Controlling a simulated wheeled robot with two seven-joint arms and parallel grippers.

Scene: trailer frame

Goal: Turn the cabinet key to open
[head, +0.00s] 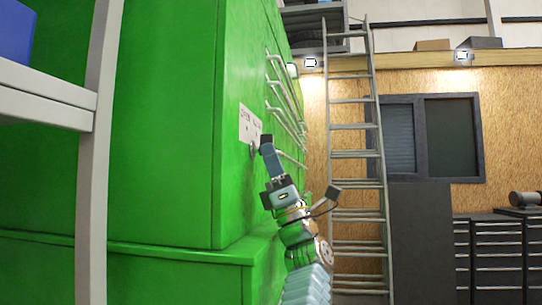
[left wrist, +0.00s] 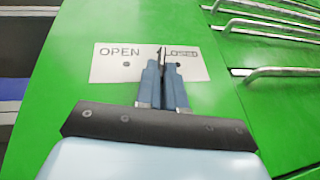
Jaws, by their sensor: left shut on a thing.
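The green cabinet (head: 165,130) fills the left half of the head view. A white plate (head: 246,122) is on its side face. In the left wrist view the plate (left wrist: 104,72) reads OPEN on the left and CLOSED on the right, with the C covered. My left gripper (head: 262,146) reaches the plate from the right. Its fingertips (left wrist: 163,62) are shut on the cabinet key (left wrist: 162,52), between the two words. Only a thin dark bit of the key shows above the fingers. The rest of the key and the lock are hidden. My right gripper is not in view.
Several metal handles (head: 283,92) stick out of the cabinet face just beyond the plate. A ladder (head: 376,150) stands behind my arm to the right. A grey shelf frame (head: 96,150) stands at the near left. Dark drawer units (head: 495,255) are at the far right.

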